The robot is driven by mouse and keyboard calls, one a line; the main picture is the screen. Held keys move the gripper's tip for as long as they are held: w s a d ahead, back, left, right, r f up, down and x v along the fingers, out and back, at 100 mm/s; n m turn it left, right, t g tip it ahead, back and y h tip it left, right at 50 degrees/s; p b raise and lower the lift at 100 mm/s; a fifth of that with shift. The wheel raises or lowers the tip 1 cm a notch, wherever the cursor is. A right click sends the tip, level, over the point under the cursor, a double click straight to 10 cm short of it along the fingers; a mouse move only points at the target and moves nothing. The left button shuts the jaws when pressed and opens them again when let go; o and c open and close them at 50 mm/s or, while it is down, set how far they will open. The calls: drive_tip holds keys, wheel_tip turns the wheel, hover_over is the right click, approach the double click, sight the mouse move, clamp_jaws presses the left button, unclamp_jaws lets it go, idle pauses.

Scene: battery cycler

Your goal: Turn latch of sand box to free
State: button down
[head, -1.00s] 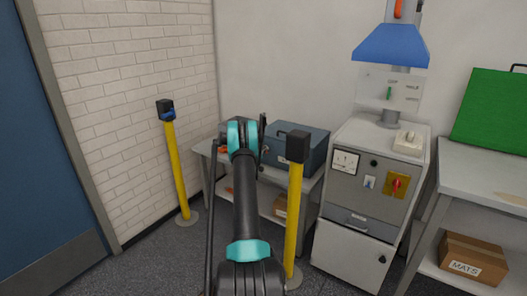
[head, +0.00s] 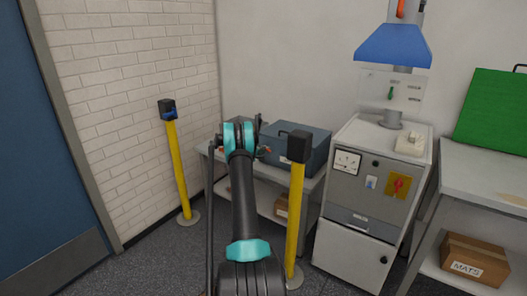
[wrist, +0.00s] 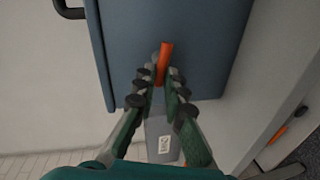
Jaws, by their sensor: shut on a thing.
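The sand box is most likely the blue-grey box (head: 300,145) with a dark handle on the low table in the head view. In the wrist view its blue-grey face (wrist: 205,35) fills the upper middle. An orange latch (wrist: 165,55) stands out from that face near its edge. My gripper (wrist: 160,76) is shut on the orange latch, with a finger on each side of it. The fingertips hide the latch's lower end. In the head view my arm hides the gripper's contact with the box.
Two yellow posts, one on the left (head: 177,165) and one (head: 295,220) close to my arm's right, stand on the floor. A grey cabinet (head: 355,240) is right of the low table. A blue hood (head: 393,45) hangs above it. A green case (head: 495,110) rests on the right bench.

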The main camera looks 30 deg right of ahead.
drive_tip(key=shift+f+n, duration=0.15)
drive_tip(key=shift+n, duration=0.65)
drive_tip(key=shift+a, duration=0.1)
drive_tip(key=c, duration=1.6)
unclamp_jaws()
drive_tip(key=v, duration=1.2)
drive_tip(key=shift+w, duration=0.2)
